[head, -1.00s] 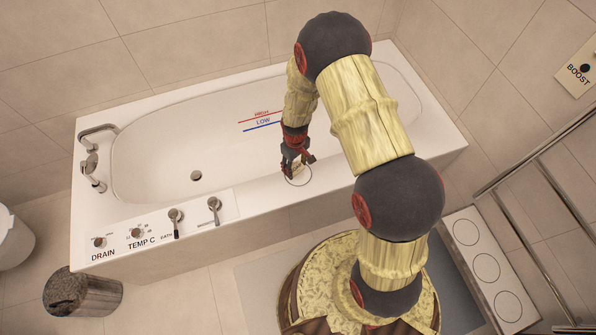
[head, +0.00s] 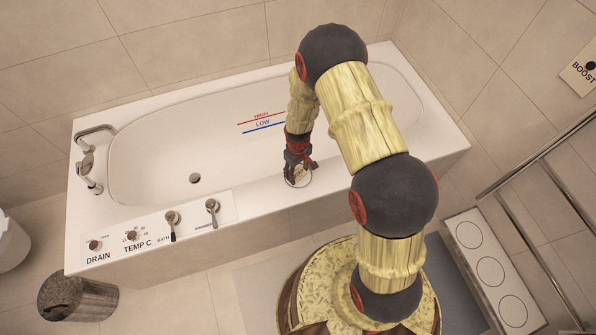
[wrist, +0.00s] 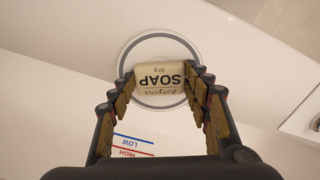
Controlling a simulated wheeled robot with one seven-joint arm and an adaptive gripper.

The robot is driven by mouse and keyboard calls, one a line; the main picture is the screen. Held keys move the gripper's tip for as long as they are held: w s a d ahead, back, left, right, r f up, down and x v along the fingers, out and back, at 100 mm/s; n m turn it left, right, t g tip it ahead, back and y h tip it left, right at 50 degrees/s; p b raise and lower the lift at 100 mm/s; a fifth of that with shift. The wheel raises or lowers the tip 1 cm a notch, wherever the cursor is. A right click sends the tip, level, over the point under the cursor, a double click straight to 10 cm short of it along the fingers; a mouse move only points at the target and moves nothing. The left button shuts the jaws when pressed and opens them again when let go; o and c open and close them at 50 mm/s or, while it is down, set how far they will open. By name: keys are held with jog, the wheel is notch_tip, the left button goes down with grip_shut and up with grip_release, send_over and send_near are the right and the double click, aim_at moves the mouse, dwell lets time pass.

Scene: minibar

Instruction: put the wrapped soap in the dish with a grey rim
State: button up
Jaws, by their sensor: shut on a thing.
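The wrapped soap (wrist: 159,79) is a pale block with dark print reading "SOAP". In the wrist view it sits between the fingertips of my gripper (wrist: 160,84), which is shut on it. The dish with a grey rim (wrist: 160,35) is round and white and lies on the bathtub's front ledge. In the wrist view the soap appears over the dish, inside its rim; I cannot tell whether it touches the dish. In the head view my gripper (head: 298,176) is down at the dish (head: 308,182), and the fingers hide part of the dish and most of the soap.
The white bathtub (head: 150,160) has a drain hole and red and blue level lines. Its controls (head: 150,235) and taps (head: 90,165) are to the left. A metal rail (head: 530,165) is at right. The ledge beside the dish is clear.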

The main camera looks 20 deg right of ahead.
jog(key=o, duration=1)
notch_tip(320, 180, up, 13)
jog(key=p, duration=0.5)
notch_tip(320, 180, up, 13)
jog(key=m+t, duration=0.1)
send_over(298, 173)
jog(key=s+r+m+t, duration=0.15)
jog(key=s+r, duration=0.25)
jog(key=r, duration=0.9)
jog(key=s+r+m+t, duration=0.2)
jog(key=s+r+t, duration=0.1)
jog(key=s+r, duration=1.2)
jog(key=s, duration=0.3)
jog(key=shift+d, duration=0.15)
jog(key=shift+r, duration=0.1)
